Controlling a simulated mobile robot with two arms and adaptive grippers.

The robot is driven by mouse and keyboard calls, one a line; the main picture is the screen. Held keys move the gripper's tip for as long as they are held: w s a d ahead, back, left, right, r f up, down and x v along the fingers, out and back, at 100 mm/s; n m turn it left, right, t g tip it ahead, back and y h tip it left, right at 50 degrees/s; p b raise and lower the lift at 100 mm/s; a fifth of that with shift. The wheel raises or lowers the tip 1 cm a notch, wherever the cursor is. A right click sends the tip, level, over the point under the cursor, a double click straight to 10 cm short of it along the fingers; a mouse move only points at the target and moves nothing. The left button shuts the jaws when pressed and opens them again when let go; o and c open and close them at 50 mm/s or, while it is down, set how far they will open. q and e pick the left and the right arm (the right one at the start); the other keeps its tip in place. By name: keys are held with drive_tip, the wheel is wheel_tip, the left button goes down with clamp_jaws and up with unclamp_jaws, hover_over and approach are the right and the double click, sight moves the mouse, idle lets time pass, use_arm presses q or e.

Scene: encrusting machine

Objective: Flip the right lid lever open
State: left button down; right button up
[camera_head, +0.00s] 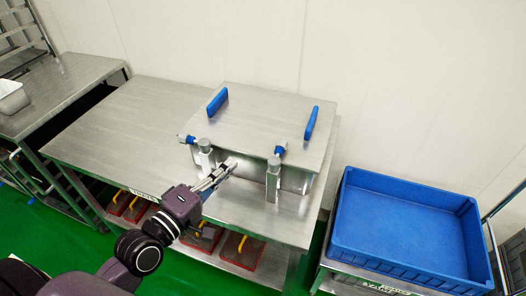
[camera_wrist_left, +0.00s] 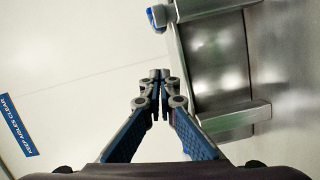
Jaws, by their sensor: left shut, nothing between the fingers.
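The steel machine box (camera_head: 255,122) stands on the table with its flat lid closed. The right lid lever (camera_head: 278,151) has a blue tip and sits on top of the right front post (camera_head: 273,178). A matching left lever (camera_head: 188,139) sits by the left front post (camera_head: 205,158). My left gripper (camera_head: 229,166) is shut and empty, in front of the box between the two posts, left of the right lever and apart from it. In the left wrist view its fingertips (camera_wrist_left: 156,78) meet beside the metal box. A blue lever tip (camera_wrist_left: 155,17) shows there; which lever is unclear.
Two blue handles (camera_head: 217,102) (camera_head: 311,123) rise from the lid. A large blue crate (camera_head: 410,276) stands at the right. The steel table (camera_head: 125,125) is clear left of the box. Red trays (camera_head: 240,252) lie on the shelf below.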

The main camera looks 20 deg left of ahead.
sight(266, 158)
use_arm(q)
drive_tip(key=w+d+p, duration=0.1)
drive_tip(key=w+d, duration=0.1)
drive_tip(key=w, duration=0.1)
drive_tip(key=w+d+p, duration=0.1)
drive_tip(key=w+d, duration=0.1)
drive_tip(key=w, duration=0.1)
drive_tip(key=w+d+f+p, duration=0.1)
drive_tip(key=w, duration=0.2)
drive_tip(key=shift+w+d, duration=0.25)
drive_tip(key=shift+d, duration=0.15)
drive_tip(key=shift+s+d+f, duration=0.1)
drive_tip(key=shift+d, duration=0.35)
drive_tip(key=shift+f, duration=0.1)
drive_tip(key=shift+d, duration=0.1)
